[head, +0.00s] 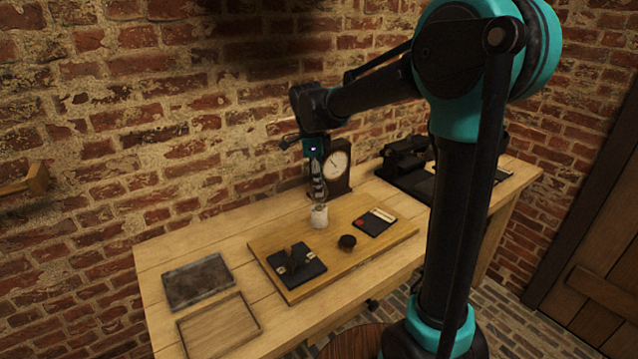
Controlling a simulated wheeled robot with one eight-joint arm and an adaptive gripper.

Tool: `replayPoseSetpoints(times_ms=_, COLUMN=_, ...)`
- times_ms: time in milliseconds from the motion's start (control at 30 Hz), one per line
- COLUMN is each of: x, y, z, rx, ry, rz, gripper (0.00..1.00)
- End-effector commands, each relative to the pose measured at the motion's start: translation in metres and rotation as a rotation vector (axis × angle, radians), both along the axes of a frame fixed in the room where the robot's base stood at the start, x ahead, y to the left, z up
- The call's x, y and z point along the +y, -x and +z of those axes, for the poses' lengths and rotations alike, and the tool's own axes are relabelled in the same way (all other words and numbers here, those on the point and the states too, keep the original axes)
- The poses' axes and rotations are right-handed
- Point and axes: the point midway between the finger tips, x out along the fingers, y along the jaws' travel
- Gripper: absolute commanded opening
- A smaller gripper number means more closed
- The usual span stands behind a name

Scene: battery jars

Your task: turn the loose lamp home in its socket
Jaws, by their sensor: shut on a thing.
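A small whitish lamp (319,219) stands upright at the back of a raised wooden board (345,266) on the workbench. My gripper (319,202) points straight down at it from above. Its fingers are shut on the lamp's upper part. The socket under the lamp is too small and too covered to make out. I cannot tell how deep the lamp sits.
On the board are a black switch block (312,271), a dark round knob (347,242) and a dark panel with a red spot (372,224). A clock (337,163) stands close behind my gripper. A grey slab (198,282) and a shallow wooden tray (245,298) lie left.

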Motion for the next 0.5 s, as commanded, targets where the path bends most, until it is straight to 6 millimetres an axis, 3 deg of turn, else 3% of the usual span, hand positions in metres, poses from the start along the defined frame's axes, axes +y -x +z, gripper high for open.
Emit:
replayPoseSetpoints(times_ms=167, x=-0.0001, y=-0.0001, z=-0.0001, rx=0.0, ry=0.0, rz=-0.028, gripper=0.23)
replayPoseSetpoints(times_ms=500, x=-0.0005, y=-0.0005, z=-0.0001, rx=-0.003, ry=0.0, rz=-0.42, gripper=0.23)
